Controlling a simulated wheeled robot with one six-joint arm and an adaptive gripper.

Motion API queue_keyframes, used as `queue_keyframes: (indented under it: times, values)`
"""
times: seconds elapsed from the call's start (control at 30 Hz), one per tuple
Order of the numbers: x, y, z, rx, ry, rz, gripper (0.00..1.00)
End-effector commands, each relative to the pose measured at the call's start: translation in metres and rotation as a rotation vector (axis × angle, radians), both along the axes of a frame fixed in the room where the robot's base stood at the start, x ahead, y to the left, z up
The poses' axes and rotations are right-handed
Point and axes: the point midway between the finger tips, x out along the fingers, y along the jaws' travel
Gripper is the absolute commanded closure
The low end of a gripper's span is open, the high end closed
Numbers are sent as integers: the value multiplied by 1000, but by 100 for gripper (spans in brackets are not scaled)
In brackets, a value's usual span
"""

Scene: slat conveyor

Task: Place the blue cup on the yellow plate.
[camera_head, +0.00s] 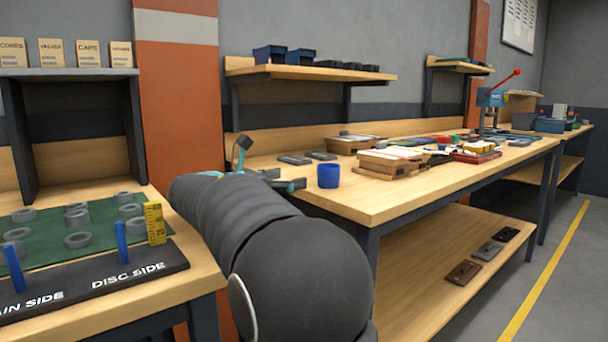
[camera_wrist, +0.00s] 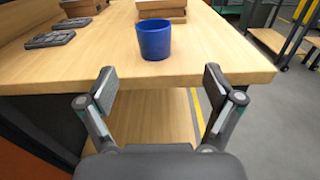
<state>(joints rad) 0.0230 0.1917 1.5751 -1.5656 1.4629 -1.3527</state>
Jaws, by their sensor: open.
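The blue cup (camera_head: 328,176) stands upright on the wooden workbench, near its front left corner. In the wrist view the blue cup (camera_wrist: 154,40) is beyond my fingertips, roughly centred between them. My gripper (camera_wrist: 160,82) is open and empty, with its fingers at the bench's front edge and apart from the cup. In the head view my gripper (camera_head: 268,172) is left of the cup, partly hidden by my dark arm. I cannot make out a yellow plate for certain; a small yellow item (camera_head: 478,147) lies among the clutter farther along the bench.
Stacked brown boxes (camera_head: 392,162) stand right of the cup. Dark flat devices (camera_head: 296,159) lie behind it. The bench front (camera_wrist: 225,77) is bare around the cup. A lower shelf (camera_head: 430,275) lies below. A bench with grey rings (camera_head: 78,240) stands at left.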

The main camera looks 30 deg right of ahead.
Motion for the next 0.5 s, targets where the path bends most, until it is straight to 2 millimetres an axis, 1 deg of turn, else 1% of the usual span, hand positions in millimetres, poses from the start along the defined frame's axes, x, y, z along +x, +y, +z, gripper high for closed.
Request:
queue_keyframes:
  times: [0.07,0.17,0.27,0.5]
  values:
    - [4,-1,4,-22,17,-2,9]
    - [5,-9,5,-32,24,-6,9]
    - [7,-23,5,-31,24,-4,9]
    - [11,-65,5,-29,23,-2,9]
